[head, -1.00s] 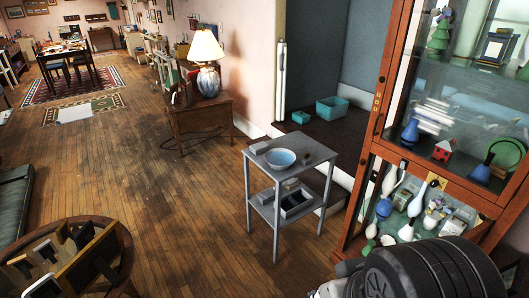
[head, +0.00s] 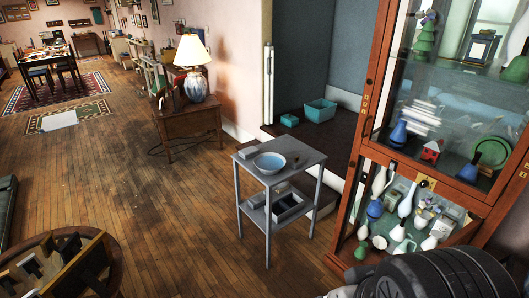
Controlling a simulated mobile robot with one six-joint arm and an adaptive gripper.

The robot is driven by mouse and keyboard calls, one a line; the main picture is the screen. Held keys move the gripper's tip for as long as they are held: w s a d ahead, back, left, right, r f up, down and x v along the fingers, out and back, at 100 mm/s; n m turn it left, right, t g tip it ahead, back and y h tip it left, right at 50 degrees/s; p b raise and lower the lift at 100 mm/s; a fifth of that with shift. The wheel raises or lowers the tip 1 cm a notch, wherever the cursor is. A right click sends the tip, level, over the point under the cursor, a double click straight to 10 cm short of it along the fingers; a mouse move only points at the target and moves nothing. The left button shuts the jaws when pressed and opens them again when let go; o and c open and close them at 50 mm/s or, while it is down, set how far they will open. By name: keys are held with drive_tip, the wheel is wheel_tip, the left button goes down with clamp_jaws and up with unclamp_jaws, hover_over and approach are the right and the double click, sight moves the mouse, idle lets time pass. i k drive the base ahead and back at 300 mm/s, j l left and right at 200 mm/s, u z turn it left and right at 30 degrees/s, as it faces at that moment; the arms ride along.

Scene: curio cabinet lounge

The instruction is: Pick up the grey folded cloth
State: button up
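A small flat grey item (head: 250,152), possibly the folded cloth, lies on the top of the grey side table (head: 309,158), left of a blue bowl (head: 270,162). It is too small for me to tell cloth from a box. Another small dark thing lies right of the bowl. The table's lower shelf holds a grey tray (head: 290,203) with dark contents. My gripper is out of view; only a dark rounded part of my arm shows at the bottom right, in front of the cabinet's foot.
A wooden glass cabinet (head: 353,170) with vases and figurines stands right of the table. A teal bin (head: 320,110) sits in the alcove behind. A lamp (head: 194,68) stands on a wooden desk. A round table with frames is at bottom left. Wooden floor between is clear.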

sight(246, 153)
drive_tip(key=i+j+z, duration=1.15)
drive_tip(key=i+j, duration=0.15)
drive_tip(key=j, duration=0.25)
drive_tip(key=i+j, duration=0.2)
drive_tip(key=j, duration=0.2)
drive_tip(key=i+j, duration=0.15)
drive_tip(key=j, duration=0.25)
drive_tip(key=i+j+z, duration=0.1)
drive_tip(key=j, duration=0.25)
drive_tip(key=i+j, duration=0.2)
drive_tip(key=j, duration=0.2)
drive_tip(key=i+j, duration=0.15)
drive_tip(key=j, duration=0.3)
drive_tip(key=i+j, duration=0.2)
drive_tip(key=j, duration=0.2)
drive_tip(key=z, duration=0.05)
